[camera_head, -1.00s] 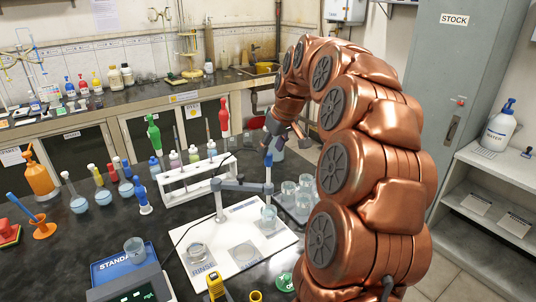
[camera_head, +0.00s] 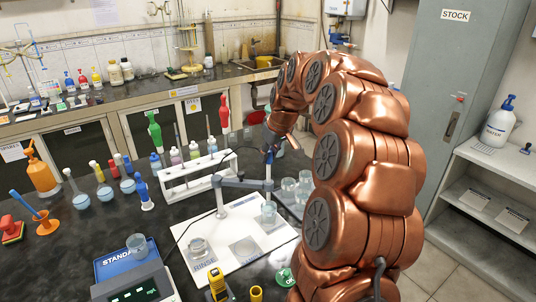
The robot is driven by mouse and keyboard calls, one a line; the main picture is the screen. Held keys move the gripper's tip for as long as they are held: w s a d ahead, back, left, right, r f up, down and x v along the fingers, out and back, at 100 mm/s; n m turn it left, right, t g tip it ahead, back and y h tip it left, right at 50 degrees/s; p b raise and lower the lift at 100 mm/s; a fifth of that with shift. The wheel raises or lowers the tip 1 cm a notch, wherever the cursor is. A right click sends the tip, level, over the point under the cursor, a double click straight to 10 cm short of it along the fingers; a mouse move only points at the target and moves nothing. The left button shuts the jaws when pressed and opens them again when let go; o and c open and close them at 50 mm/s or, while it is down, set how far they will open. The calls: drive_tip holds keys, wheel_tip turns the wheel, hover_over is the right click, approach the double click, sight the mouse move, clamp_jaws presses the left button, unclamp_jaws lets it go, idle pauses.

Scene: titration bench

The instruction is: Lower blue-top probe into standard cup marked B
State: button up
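The blue-top probe (camera_head: 268,158) hangs upright in the grey jointed holder arm (camera_head: 240,183), on the post of the white board. A clear cup (camera_head: 268,213) stands on the board under the probe's line. The probe's tip is too small to place against the cup's rim. No mark B is readable on any cup. My gripper (camera_head: 271,148) is at the probe's blue top, partly hidden by my copper arm. Its fingers are too small and overlapped to show whether they grip.
The white board (camera_head: 232,230) also bears a cup (camera_head: 199,248) at the RINSE label. Several clear cups (camera_head: 289,187) stand right of the post. A cup (camera_head: 137,246) sits on the blue STANDARD block (camera_head: 110,262). A white bottle rack (camera_head: 195,178) is behind the holder.

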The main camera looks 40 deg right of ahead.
sight(268, 182)
clamp_jaws()
wheel_tip(268, 182, down, 7)
drive_tip(key=b, duration=0.6)
drive_tip(key=shift+r, duration=0.1)
drive_tip(key=o, duration=0.6)
unclamp_jaws()
drive_tip(key=shift+r, duration=0.1)
